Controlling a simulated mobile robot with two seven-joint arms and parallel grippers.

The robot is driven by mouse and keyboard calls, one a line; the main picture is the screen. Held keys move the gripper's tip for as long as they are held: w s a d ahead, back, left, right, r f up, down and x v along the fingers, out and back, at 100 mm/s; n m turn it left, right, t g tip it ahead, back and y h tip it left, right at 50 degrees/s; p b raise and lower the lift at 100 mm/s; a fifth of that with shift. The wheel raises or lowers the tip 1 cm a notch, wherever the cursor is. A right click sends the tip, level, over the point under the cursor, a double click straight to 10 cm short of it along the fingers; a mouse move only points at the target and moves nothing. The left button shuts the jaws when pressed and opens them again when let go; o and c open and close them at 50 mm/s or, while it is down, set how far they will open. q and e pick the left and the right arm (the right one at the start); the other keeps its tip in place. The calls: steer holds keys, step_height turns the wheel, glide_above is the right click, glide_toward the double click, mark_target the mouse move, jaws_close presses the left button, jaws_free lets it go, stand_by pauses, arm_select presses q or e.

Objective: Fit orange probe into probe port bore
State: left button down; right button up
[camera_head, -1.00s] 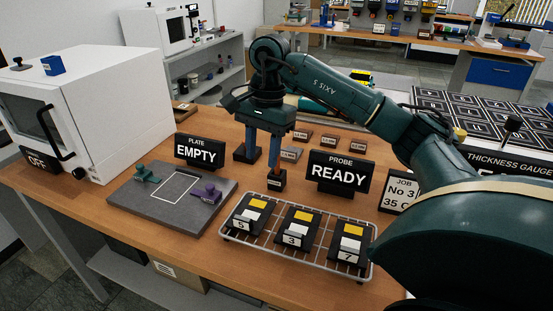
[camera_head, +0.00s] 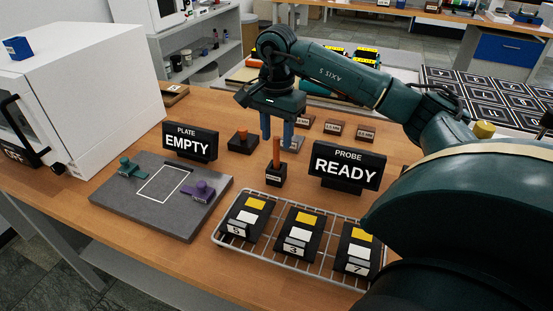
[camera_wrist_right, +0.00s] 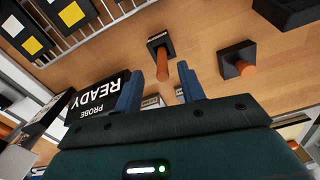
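An orange probe (camera_head: 277,152) stands upright in a small labelled black block (camera_head: 276,176) left of the PROBE READY sign. I cannot make out a probe port bore. My left gripper is not in view.
The PROBE READY sign (camera_head: 346,165) stands close right of the probe block. A wire rack (camera_head: 270,258) with labelled black holders is in front. A grey plate (camera_head: 112,198) with clamps and the white oven (camera_head: 110,105) are at left.

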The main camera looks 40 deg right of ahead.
mark_target(277, 152)
steer(key=shift+w+d+f+p, duration=0.1)
steer(key=shift+f+p, duration=0.1)
steer(key=shift+f, duration=1.3)
steer(key=shift+w+f+p, duration=0.1)
steer(key=shift+f+p, duration=0.1)
steer(key=shift+f, duration=1.25)
steer(key=shift+c, duration=0.6)
jaws_close()
